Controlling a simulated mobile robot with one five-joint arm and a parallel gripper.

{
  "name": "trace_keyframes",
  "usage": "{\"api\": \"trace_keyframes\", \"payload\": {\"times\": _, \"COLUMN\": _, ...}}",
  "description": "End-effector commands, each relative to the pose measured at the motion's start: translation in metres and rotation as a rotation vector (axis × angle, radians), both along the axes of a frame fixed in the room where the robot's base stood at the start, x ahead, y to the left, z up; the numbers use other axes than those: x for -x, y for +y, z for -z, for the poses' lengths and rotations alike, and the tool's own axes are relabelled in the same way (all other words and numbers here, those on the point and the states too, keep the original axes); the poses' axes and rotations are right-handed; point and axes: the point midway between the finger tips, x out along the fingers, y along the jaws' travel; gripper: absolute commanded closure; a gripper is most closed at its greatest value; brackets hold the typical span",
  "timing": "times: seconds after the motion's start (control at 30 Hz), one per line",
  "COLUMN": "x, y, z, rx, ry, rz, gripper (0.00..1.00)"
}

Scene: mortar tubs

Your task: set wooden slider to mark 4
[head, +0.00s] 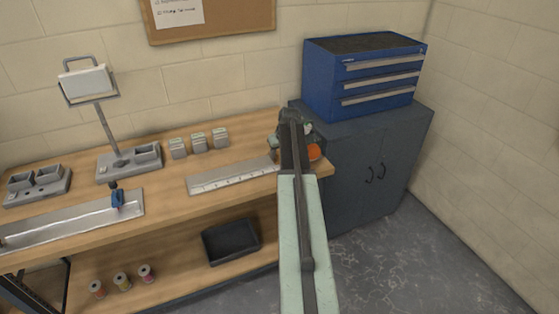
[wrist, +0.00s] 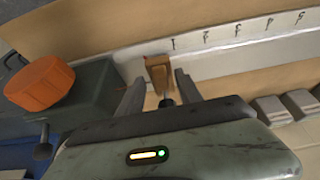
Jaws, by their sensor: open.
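The wooden slider (wrist: 159,72) is a small brown block with a red spot at one edge. It sits on the pale marked rail (wrist: 222,36), left of mark 1 in the wrist view; marks 1 to 5 show. In the head view the rail (head: 230,176) lies on the bench, and its right end and the slider are hidden by my arm. My gripper (wrist: 160,80) is open, with one finger on each side of the slider. I cannot tell whether either finger touches it. In the head view my gripper (head: 293,125) is over the bench's right end.
An orange round object (head: 314,152) is close beside my gripper; it also shows in the wrist view (wrist: 40,84). Several grey blocks (head: 199,142) stand behind the rail. A blue drawer unit (head: 340,80) stands on a dark cabinet (head: 350,180) to the right.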

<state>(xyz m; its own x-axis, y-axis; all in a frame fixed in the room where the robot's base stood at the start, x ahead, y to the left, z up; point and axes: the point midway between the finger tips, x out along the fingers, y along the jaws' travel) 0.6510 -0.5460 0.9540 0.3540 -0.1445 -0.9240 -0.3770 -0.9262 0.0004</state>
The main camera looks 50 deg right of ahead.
Motion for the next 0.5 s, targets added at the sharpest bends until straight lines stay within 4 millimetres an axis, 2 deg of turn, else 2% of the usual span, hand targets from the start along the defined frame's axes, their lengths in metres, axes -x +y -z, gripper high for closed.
{"api": "trace_keyframes", "payload": {"times": 0.23, "x": -0.0011, "y": 0.0000, "z": 0.0011, "rx": 0.000, "ry": 0.000, "rz": 0.000, "gripper": 0.58}}
{"api": "trace_keyframes", "payload": {"times": 0.3, "x": -0.0010, "y": 0.0000, "z": 0.0010, "rx": 0.000, "ry": 0.000, "rz": 0.000, "gripper": 0.78}}
{"api": "trace_keyframes", "payload": {"times": 0.4, "x": -0.0012, "y": 0.0001, "z": 0.0010, "rx": 0.000, "ry": 0.000, "rz": 0.000, "gripper": 1.00}}
{"api": "trace_keyframes", "payload": {"times": 0.5, "x": -0.0011, "y": 0.0000, "z": 0.0010, "rx": 0.000, "ry": 0.000, "rz": 0.000, "gripper": 1.00}}
